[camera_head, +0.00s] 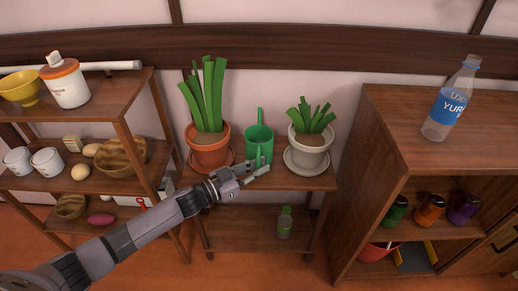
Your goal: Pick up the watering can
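The green watering can (259,145) stands upright on the top of a small wooden plant stand, between two potted plants. Its tall handle or spout points up. My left gripper (260,172) is at the front edge of the stand, just in front of the can's lower part. Its fingers look spread apart, with nothing held between them. Whether a finger touches the can cannot be told. My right gripper is not in view.
A terracotta pot (210,155) with a tall plant is close on the left of the can, and a white pot (307,153) on the right. A green bottle (285,222) stands on the lower shelf. A shelf unit (125,100) and a cabinet (375,140) flank the stand.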

